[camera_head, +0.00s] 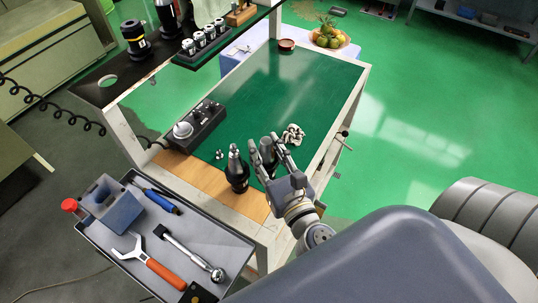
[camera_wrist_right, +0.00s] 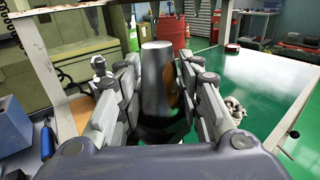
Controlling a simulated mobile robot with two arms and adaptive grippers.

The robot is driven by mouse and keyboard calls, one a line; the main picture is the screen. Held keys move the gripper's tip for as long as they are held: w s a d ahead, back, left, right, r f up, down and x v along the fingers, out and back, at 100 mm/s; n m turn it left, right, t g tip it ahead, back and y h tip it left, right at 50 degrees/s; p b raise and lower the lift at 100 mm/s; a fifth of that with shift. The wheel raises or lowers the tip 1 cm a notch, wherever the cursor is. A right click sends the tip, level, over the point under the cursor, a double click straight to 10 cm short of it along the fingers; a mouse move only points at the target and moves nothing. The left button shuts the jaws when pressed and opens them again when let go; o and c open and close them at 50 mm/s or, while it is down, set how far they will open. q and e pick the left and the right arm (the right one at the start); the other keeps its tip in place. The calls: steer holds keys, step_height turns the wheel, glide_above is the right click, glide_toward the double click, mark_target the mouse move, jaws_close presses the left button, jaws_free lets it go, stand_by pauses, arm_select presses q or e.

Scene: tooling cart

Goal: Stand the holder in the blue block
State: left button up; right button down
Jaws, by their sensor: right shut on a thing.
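The blue block (camera_head: 124,212) sits in the grey tray (camera_head: 213,237) at the lower left. Its top shows a hollow, and a corner of the block shows at the left edge of the wrist view (camera_wrist_right: 13,128). My right gripper (camera_head: 264,142) is shut on a tool holder (camera_wrist_right: 158,75) over the cart top. The holder's grey tapered end points up between the fingers; its dark lower part is partly hidden. A second dark holder (camera_head: 237,170) with a tapered top stands upright just left of the gripper. My left gripper is not in view.
The tray also holds an orange-handled wrench (camera_head: 157,266), a ratchet (camera_head: 190,254) and a blue-handled tool (camera_head: 162,201). A dark box with knobs (camera_head: 201,124) and silver pieces (camera_head: 292,135) lie on the cart top. A raised shelf (camera_head: 115,83) crosses the upper left. The green mat's far half is mostly free.

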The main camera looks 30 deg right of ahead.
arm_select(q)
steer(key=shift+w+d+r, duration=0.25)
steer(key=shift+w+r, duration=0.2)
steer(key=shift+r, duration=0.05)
arm_select(e)
steer(key=w+d+f, duration=0.4)
steer(key=w, duration=0.5)
steer(key=shift+w+d, duration=0.15)
steer(key=shift+d, duration=0.2)
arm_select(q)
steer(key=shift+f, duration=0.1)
arm_select(e)
steer(key=shift+f, duration=0.15)
steer(key=c, duration=1.5)
jaws_free()
steer(key=shift+f, duration=0.25)
steer(key=o, duration=0.4)
